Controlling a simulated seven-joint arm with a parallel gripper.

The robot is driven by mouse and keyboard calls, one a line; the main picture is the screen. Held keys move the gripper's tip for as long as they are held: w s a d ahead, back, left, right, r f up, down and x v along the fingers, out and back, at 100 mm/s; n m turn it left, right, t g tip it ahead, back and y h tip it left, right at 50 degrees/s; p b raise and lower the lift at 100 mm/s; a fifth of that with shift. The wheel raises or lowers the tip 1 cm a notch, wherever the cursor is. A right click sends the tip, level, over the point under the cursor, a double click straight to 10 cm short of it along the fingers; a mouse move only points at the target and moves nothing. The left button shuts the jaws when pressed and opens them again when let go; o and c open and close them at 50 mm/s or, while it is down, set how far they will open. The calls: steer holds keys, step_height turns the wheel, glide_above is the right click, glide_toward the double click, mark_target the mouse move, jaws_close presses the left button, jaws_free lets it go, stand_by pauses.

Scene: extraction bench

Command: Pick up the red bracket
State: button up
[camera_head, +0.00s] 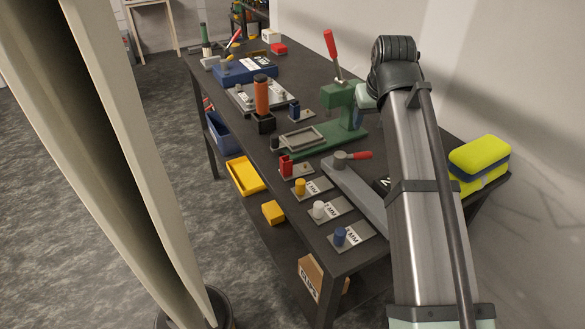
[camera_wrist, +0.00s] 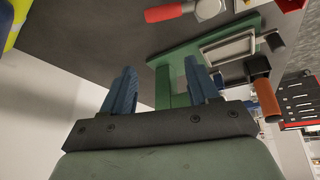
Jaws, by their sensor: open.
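A small red bracket-like part (camera_head: 286,166) stands on a plate near the front left edge of the bench. A red piece at the top right edge of the wrist view (camera_wrist: 290,4) looks like the same part, cut off there. My gripper (camera_wrist: 160,88) is open, with its two blue fingers apart and nothing between them. In the head view it is mostly hidden behind my arm, near the green press, well apart from the red part.
The green arbor press (camera_head: 340,110) with its red-tipped lever stands mid-bench. Plates with yellow (camera_head: 300,186), white (camera_head: 319,209) and blue (camera_head: 340,237) pegs line the front left. A grey bar tool with a red handle (camera_head: 358,156) and a yellow case (camera_head: 479,157) are nearby.

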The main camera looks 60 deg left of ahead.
mark_target(286, 159)
steer(key=s+a+n+g, duration=0.1)
steer(key=s+a+n, duration=0.1)
steer(key=s, duration=0.7)
steer(key=s+a+n+g, duration=0.1)
steer(key=s+a, duration=0.2)
steer(key=s, duration=0.7)
steer(key=shift+x, duration=6.95)
steer(key=shift+w, duration=0.2)
steer(key=shift+c, duration=0.2)
jaws_close()
